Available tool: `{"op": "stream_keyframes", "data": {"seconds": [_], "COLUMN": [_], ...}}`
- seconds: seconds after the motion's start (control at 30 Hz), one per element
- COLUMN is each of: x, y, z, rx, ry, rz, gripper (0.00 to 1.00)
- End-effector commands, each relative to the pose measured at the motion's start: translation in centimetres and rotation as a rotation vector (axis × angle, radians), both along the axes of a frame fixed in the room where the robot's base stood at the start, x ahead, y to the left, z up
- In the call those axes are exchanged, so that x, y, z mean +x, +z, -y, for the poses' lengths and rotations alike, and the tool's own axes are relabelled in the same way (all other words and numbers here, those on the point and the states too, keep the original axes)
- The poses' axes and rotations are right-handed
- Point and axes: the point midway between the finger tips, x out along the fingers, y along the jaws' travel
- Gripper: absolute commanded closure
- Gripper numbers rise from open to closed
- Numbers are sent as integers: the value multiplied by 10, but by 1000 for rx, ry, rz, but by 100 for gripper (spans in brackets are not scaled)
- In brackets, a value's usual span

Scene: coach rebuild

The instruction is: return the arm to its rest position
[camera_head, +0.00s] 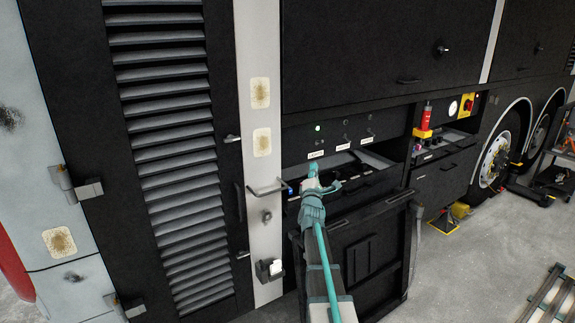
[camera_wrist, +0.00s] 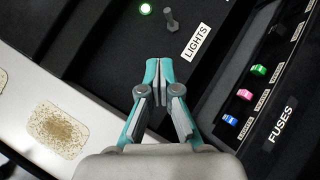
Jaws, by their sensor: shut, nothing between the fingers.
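My gripper (camera_wrist: 159,66) is shut and empty in the wrist view, its teal fingertips together. It points at the dark switch panel (camera_wrist: 140,30), below a lit green lamp (camera_wrist: 145,9) and a small toggle switch (camera_wrist: 170,19) beside a LIGHTS label (camera_wrist: 196,42). In the head view my gripper (camera_head: 312,172) is in front of the open compartment in the coach's side. The green lamp (camera_head: 317,128) and the LIGHTS label (camera_head: 315,154) show just above it. My arm reaches in from the bottom of the picture. I cannot tell if the fingertips touch anything.
Blue, green and pink fuses (camera_wrist: 245,94) sit right of my gripper. An open dark flap (camera_head: 370,250) hangs below the compartment. A louvred door (camera_head: 170,120) is left. The floor at right has free room.

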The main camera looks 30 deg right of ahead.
Motion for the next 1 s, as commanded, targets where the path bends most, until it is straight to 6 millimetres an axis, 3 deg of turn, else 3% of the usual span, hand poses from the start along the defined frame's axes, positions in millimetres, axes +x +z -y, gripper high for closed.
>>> {"op": "stream_keyframes", "data": {"seconds": [0.27, 0.47, 0.57, 0.77, 1.0], "x": [3, 12, 8, -18, -79], "y": [-7, -46, -89, -210, -341], "z": [-1, -14, -29, -85, -168], "rx": [118, 498, 752, 1268, 1726], "ry": [54, 196, 235, 183, -64], "rz": [48, 75, 61, -19, -131], "gripper": [100, 100, 100, 100, 100]}}
